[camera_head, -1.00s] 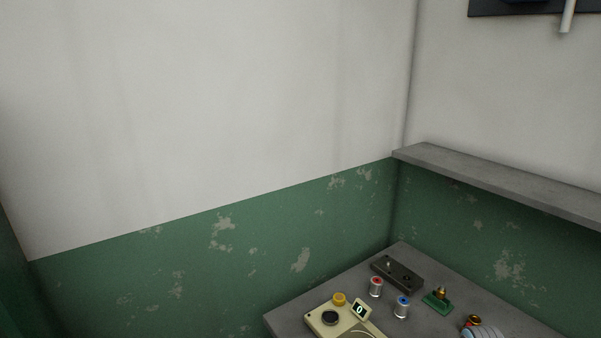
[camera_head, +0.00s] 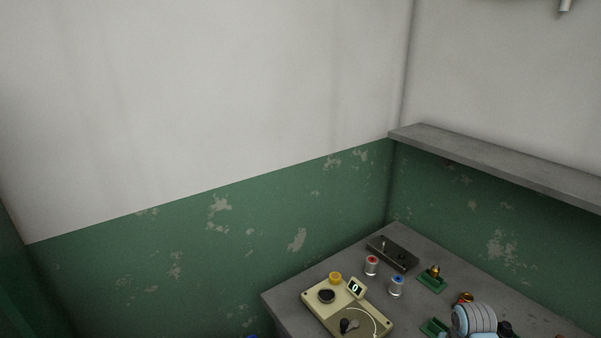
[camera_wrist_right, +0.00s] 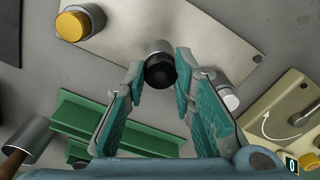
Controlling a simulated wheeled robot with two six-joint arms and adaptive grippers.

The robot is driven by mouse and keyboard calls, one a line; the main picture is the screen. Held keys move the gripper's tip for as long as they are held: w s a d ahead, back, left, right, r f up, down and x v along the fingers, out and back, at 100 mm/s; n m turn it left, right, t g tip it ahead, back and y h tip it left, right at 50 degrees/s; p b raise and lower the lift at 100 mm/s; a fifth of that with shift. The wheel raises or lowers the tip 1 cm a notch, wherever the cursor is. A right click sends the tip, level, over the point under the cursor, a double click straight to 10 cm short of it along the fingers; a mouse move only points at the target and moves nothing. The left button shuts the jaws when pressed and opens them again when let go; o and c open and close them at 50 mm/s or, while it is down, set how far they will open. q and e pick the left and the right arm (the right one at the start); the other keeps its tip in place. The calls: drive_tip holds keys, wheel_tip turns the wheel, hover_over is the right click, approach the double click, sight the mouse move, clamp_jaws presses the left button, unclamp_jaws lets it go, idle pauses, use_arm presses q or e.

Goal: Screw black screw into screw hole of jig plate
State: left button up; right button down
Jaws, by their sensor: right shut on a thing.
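In the right wrist view my right gripper (camera_wrist_right: 158,74) has its teal-padded fingers closed around a short black-ended cylinder with a grey body (camera_wrist_right: 159,68); this looks like the black screw. Its far end and any thread are hidden. Beyond it lies a pale grey plate (camera_wrist_right: 135,30) with a yellow-orange knob (camera_wrist_right: 80,23) at its left; I cannot tell whether this is the jig plate, and no screw hole shows clearly. In the head view my right wrist is at the lower right edge of the table, its fingers not clear. My left gripper is not in view.
A beige device (camera_head: 317,308) with a display stands at the table's front left. In the wrist view a green bracket (camera_wrist_right: 115,127) lies beside my fingers.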

drive_tip(key=m, duration=0.3)
drive_tip(key=shift+m, duration=0.4)
drive_tip(key=m, duration=0.3)
drive_tip(key=shift+m, duration=1.2)
drive_tip(key=m, duration=0.5)
drive_tip(key=c, duration=1.7)
unclamp_jaws()
